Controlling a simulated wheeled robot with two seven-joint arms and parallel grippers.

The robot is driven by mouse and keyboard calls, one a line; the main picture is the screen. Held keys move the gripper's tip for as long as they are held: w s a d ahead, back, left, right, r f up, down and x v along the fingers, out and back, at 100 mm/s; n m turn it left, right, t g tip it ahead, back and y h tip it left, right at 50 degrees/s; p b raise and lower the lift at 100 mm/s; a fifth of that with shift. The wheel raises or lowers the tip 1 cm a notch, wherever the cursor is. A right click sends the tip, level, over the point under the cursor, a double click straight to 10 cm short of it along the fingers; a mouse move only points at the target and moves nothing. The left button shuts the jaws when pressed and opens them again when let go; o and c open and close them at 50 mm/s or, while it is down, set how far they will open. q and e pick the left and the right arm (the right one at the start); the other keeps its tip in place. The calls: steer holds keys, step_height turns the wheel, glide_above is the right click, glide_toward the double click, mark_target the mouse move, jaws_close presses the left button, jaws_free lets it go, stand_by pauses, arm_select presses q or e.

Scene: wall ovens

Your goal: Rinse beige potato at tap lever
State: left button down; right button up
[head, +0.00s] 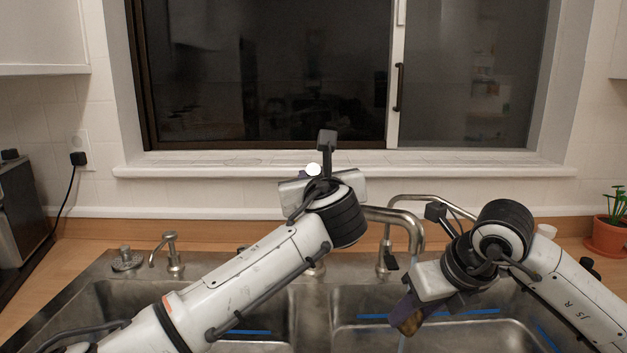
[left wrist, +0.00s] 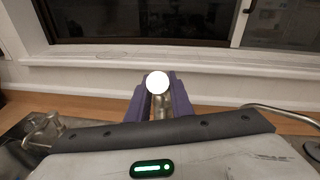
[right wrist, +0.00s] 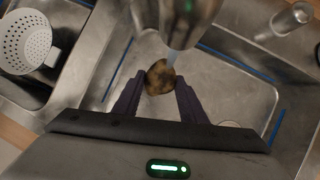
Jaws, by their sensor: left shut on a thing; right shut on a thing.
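The beige potato (right wrist: 160,77), brown and mottled, is between the purple fingers of my right gripper (right wrist: 157,90), which is shut on it. The potato also shows in the head view (head: 409,321), low over the right sink basin. The metal tap spout (head: 412,232) is above it, and a pale streak like running water passes beside the potato in the right wrist view. My left gripper (left wrist: 158,95) is shut on a metal part at the tap, seemingly the tap lever (left wrist: 161,106). A bright white ball (left wrist: 157,82) shows there. The grip is partly hidden in the head view.
A white colander (right wrist: 25,42) is in the other sink basin. A soap dispenser (head: 172,252) stands left on the sink deck, and a potted plant (head: 606,232) on the right counter. The window sill (head: 220,168) runs close behind my left gripper.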

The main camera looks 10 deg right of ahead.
arm_select(q)
steer(key=c, duration=1.6)
jaws_free()
steer(key=shift+o, duration=0.2)
steer(key=shift+s, duration=0.15)
steer(key=s+a+r, duration=0.1)
steer(key=s, duration=1)
steer(key=shift+s+a+r, duration=0.15)
steer(key=shift+s+a, duration=0.1)
steer(key=shift+s, duration=0.05)
